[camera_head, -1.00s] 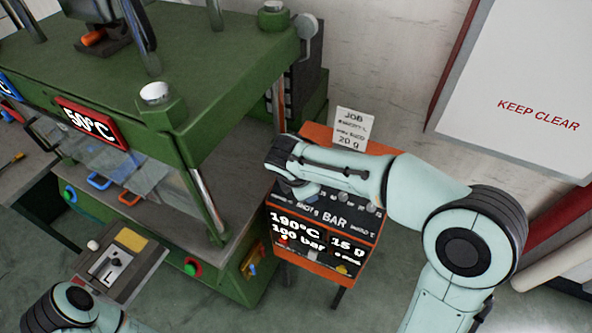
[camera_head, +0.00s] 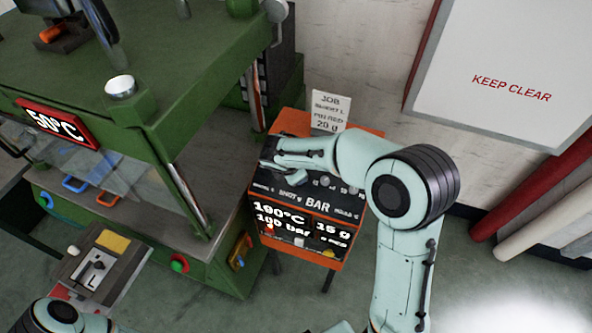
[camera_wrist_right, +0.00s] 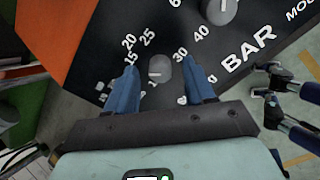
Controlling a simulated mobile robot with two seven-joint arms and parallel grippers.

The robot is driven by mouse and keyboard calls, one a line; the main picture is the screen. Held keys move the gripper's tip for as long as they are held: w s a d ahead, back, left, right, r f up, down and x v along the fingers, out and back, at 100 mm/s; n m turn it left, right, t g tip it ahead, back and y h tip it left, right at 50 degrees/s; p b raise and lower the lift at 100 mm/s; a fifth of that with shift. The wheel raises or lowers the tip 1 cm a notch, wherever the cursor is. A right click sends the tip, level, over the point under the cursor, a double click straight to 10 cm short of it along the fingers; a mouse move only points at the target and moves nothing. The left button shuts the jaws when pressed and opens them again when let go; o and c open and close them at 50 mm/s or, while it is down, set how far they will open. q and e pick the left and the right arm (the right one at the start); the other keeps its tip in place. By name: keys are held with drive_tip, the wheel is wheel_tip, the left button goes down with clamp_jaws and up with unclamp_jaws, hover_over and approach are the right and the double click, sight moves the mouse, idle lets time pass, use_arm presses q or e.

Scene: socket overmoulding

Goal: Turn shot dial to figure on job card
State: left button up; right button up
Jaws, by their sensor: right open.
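The job card (camera_head: 329,111) stands on top of the orange-framed control unit and reads 20 g. The unit's display (camera_head: 298,226) shows 15 g, with 190°C and 100 bar beside it. The shot dial (camera_wrist_right: 159,69) is a small grey knob on the black panel, with figures such as 15, 20 and 25 around it. Its pointer setting is hard to read. My right gripper (camera_wrist_right: 161,66) is open, its blue fingers on either side of the dial; contact cannot be told. In the head view my right arm hides the dial. My left gripper is out of view.
A second knob (camera_wrist_right: 220,10) sits close by, above the BAR label. The green press (camera_head: 170,120) stands left of the control unit. A KEEP CLEAR board (camera_head: 510,70) is on the wall at right, with red and white rolls below it.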

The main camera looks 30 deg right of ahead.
drive_tip(key=shift+w+d+f, duration=0.1)
drive_tip(key=shift+d+f, duration=0.05)
drive_tip(key=shift+f, duration=0.15)
clamp_jaws()
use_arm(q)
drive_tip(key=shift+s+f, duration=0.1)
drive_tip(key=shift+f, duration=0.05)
